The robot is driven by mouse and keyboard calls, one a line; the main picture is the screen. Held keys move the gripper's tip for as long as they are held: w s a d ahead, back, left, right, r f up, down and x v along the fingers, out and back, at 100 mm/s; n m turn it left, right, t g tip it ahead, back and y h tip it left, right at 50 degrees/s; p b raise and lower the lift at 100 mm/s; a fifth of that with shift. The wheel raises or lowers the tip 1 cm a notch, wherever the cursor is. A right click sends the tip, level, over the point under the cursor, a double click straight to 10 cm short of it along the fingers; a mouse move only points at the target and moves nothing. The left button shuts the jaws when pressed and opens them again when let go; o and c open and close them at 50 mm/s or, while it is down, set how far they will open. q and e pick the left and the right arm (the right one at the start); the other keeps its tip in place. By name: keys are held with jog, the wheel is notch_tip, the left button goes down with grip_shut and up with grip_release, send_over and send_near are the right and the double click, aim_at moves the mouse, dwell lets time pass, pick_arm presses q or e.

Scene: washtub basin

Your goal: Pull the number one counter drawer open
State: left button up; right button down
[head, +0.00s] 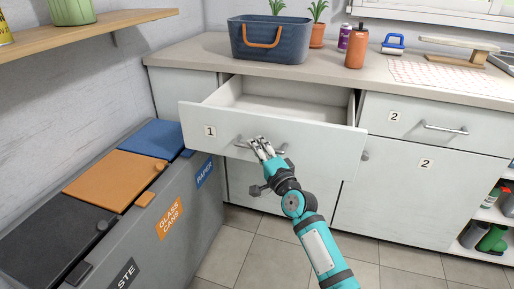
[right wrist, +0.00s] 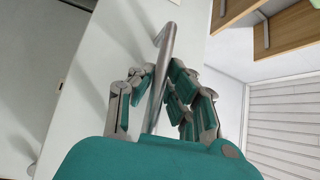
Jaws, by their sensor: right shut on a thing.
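The drawer marked 1 (head: 310,134) stands pulled well out of the counter, and its empty inside (head: 285,108) shows from above. My right gripper (head: 264,147) is at the middle of the drawer's front and is shut on its bar handle (head: 242,143). In the right wrist view the handle (right wrist: 164,65) runs between the fingers of my right gripper (right wrist: 158,100). My left gripper is in neither view.
Recycling bins (head: 150,215) with black, orange and blue lids stand at the left, close to the drawer's left end. A closed drawer marked 2 (head: 410,122) is at the right. A blue basket (head: 285,42) and an orange bottle (head: 356,50) stand on the counter.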

jog(key=shift+d+f, duration=0.1)
jog(key=shift+f, duration=0.2)
jog(key=c, duration=1.3)
grip_release()
jog(key=shift+w, duration=0.1)
jog(key=shift+c, duration=0.2)
jog(key=shift+r, duration=0.1)
jog(key=v, duration=1.2)
jog(key=shift+r, duration=0.1)
